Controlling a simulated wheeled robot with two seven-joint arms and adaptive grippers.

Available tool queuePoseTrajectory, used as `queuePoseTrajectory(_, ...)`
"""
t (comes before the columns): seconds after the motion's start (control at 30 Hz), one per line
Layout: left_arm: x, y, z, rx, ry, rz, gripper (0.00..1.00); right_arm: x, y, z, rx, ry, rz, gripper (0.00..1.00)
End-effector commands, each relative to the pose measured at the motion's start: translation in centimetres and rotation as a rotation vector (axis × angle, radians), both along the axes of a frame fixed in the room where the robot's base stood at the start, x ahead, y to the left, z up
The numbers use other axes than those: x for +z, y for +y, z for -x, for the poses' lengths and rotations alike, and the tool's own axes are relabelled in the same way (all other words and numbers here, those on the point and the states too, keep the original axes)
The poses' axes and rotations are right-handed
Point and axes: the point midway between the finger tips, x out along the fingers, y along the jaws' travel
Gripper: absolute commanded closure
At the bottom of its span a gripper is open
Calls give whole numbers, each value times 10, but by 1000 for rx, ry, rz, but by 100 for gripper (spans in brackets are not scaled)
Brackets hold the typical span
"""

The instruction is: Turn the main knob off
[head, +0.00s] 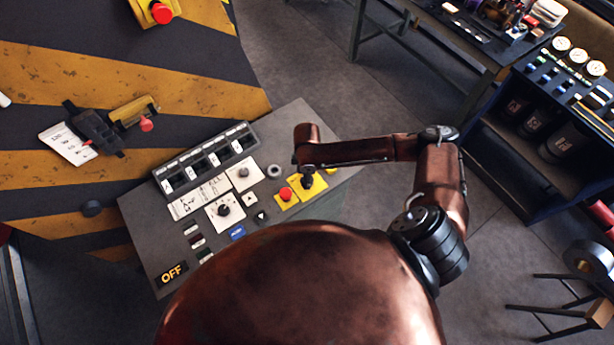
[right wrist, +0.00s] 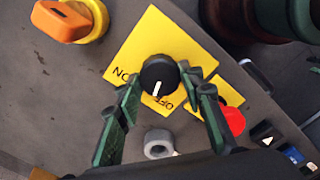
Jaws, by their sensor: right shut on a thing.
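The main knob (right wrist: 158,74) is round and black with a white pointer line, on a yellow plate (right wrist: 150,35) marked ON and OFF. In the right wrist view the line points down, close to the OFF lettering and away from ON. My right gripper (right wrist: 160,82) has its green fingers on either side of the knob and is shut on it. In the head view my right gripper (head: 306,177) is over the yellow plate (head: 320,185) at the panel's right side, and the knob is mostly hidden. My left gripper is not in view.
The grey control panel (head: 142,222) carries a red button (head: 286,194), white dial plates (head: 243,176), a row of switches and an OFF sign (head: 172,273). In the right wrist view a grey ring (right wrist: 158,143) and red button (right wrist: 234,121) sit close to my fingers.

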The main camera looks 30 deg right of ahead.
Motion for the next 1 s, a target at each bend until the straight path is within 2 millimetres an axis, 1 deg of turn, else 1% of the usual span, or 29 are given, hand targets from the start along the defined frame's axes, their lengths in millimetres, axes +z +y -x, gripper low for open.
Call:
queuePoseTrajectory(0.03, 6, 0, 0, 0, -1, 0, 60, 2, 1, 1, 26, 2, -1, 89)
queuePoseTrajectory(0.2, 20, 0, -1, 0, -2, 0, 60, 3, 0, 0, 138, 1, 0, 89)
queuePoseTrajectory(0.5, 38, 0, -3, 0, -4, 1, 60, 2, 1, 1, 336, 1, -2, 89)
queuePoseTrajectory(0.7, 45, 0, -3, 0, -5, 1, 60, 1, 1, 0, 420, 0, -2, 89)
queuePoseTrajectory(1.0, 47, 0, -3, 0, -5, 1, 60, 0, 1, 0, 462, -1, -2, 89)
